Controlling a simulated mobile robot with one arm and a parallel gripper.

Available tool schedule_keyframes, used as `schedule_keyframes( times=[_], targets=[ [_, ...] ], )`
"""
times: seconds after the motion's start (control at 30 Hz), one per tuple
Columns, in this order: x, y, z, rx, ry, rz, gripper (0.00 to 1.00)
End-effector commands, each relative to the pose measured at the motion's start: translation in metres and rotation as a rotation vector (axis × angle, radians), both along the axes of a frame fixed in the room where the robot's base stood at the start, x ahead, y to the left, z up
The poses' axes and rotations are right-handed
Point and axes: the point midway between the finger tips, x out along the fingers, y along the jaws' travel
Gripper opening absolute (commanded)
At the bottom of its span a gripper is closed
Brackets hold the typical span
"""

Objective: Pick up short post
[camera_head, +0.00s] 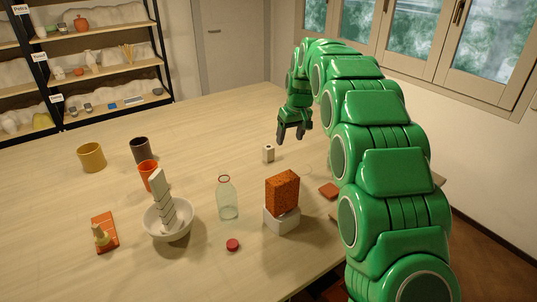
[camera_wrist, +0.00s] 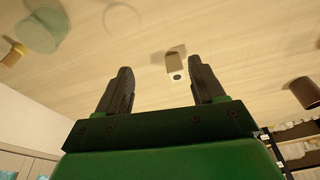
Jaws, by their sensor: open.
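The short post (camera_head: 268,153) is a small pale block with a dark hole in its top. It stands upright on the wooden table, below and to the left of my gripper (camera_head: 291,136) in the head view. My gripper is open and empty, pointing down above the table, apart from the post. In the wrist view the post (camera_wrist: 174,62) shows beyond the fingertips, in the gap between the fingers, nearer the right finger.
A glass bottle (camera_head: 228,198), an orange sponge-like block (camera_head: 282,188) on a white block (camera_head: 281,221), a white bowl (camera_head: 168,232) with stacked white pieces and several cups, including a dark one (camera_head: 140,151), stand nearer or left. Table around the post is clear.

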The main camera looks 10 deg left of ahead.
Motion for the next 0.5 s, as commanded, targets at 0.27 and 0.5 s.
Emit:
schedule_keyframes(
  times=[0.27, 0.5],
  targets=[
    [0.041, 0.047, -0.03, 0.018, -0.045, 0.08, 0.68],
    [0.06, 0.072, -0.047, 0.028, -0.071, 0.125, 0.68]
  ],
)
